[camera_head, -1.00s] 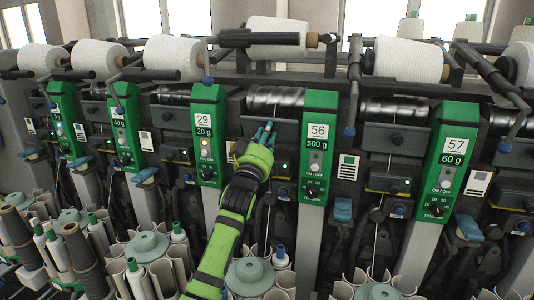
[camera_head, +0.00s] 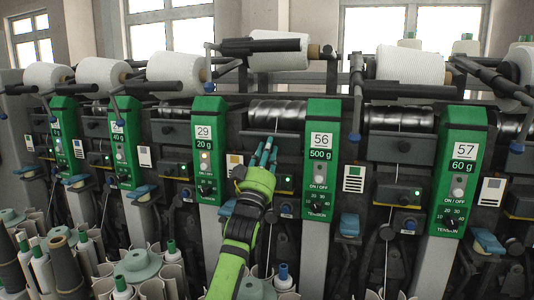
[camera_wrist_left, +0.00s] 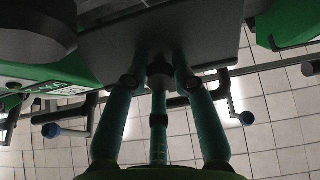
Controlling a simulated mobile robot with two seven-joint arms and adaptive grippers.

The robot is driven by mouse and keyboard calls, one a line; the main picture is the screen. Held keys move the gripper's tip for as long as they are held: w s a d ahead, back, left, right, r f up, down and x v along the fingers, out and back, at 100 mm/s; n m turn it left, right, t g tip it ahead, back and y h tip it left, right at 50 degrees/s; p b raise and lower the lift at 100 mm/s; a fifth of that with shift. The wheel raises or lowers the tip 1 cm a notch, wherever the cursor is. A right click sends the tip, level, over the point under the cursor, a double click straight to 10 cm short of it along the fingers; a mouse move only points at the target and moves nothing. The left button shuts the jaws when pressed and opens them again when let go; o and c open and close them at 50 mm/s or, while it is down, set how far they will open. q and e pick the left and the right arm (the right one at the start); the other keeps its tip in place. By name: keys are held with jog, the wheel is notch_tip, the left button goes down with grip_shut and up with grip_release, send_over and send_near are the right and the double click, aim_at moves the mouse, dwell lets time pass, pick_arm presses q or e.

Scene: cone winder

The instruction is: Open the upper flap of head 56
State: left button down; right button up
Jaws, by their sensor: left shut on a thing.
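The green panel of head 56 (camera_head: 322,150) stands right of centre in the head view. To its left, below the grooved metal drum (camera_head: 278,110), is a dark grey flap (camera_head: 286,146). My left gripper (camera_head: 265,150) reaches up from below, its teal fingers over this flap. In the left wrist view the flap is a grey plate (camera_wrist_left: 215,42) with a small dark knob (camera_wrist_left: 160,72) on it. The left gripper (camera_wrist_left: 160,85) is shut around this knob. The fingers partly hide the knob and flap. My right gripper is not in view.
Green panels of head 29 (camera_head: 206,150) and head 57 (camera_head: 459,170) stand on either side. A white yarn cone (camera_head: 280,48) sits above the drum on a dark arm. Bobbins in holders (camera_head: 140,263) fill the lower left.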

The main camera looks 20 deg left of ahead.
pick_arm(q)
jog(key=c, duration=1)
grip_release()
jog(key=v, duration=1.2)
